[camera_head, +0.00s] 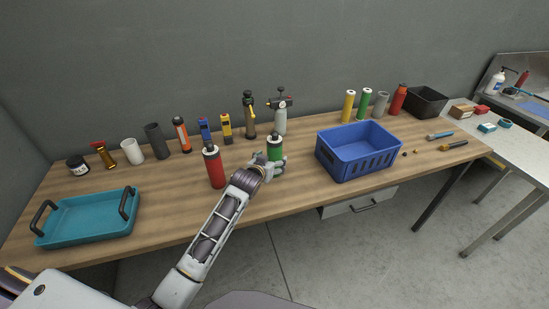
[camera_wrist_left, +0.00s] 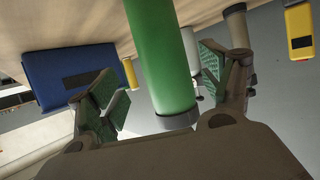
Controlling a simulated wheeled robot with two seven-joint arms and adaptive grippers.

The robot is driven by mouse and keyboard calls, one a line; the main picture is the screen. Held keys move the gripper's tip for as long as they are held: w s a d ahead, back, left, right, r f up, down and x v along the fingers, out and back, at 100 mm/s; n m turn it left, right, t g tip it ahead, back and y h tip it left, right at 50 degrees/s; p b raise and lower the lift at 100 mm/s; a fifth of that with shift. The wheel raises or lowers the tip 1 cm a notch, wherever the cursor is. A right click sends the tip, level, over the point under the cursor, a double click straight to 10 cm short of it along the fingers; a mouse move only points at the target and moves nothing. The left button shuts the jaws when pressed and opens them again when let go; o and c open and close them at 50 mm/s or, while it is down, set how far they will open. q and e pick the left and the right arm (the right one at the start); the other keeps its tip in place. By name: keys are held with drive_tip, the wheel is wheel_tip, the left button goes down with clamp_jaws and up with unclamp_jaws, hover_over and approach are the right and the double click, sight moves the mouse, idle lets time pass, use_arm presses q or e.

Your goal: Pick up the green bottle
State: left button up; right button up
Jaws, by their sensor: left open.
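In the left wrist view the green bottle (camera_wrist_left: 160,55) is large and lies between the two fingers. My left gripper (camera_head: 277,165) is at the bottle in the head view. In the left wrist view my left gripper (camera_wrist_left: 168,85) is open, with one green-padded finger on each side of the bottle. A gap shows on both sides, so the pads appear apart from it. My right gripper is not in view.
A red bottle (camera_head: 214,167) stands close left of the green bottle. A blue basket (camera_head: 358,165) is to the right, and a teal tray (camera_head: 88,232) is at the left front. Several bottles and tools line the back, including a grey spray bottle (camera_head: 280,122) just behind.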

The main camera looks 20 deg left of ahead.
sight(272, 158)
use_arm(q)
drive_tip(key=shift+w, duration=0.15)
drive_tip(key=shift+a+p+x, duration=0.15)
drive_tip(key=shift+p+x, duration=0.05)
drive_tip(key=shift+x, duration=0.5)
drive_tip(key=shift+a+p+x, duration=0.15)
drive_tip(key=shift+x, duration=1.65)
drive_tip(key=shift+r, duration=0.1)
drive_tip(key=c, duration=1.3)
drive_tip(key=shift+r+b, duration=0.3)
drive_tip(key=shift+r, duration=4.7)
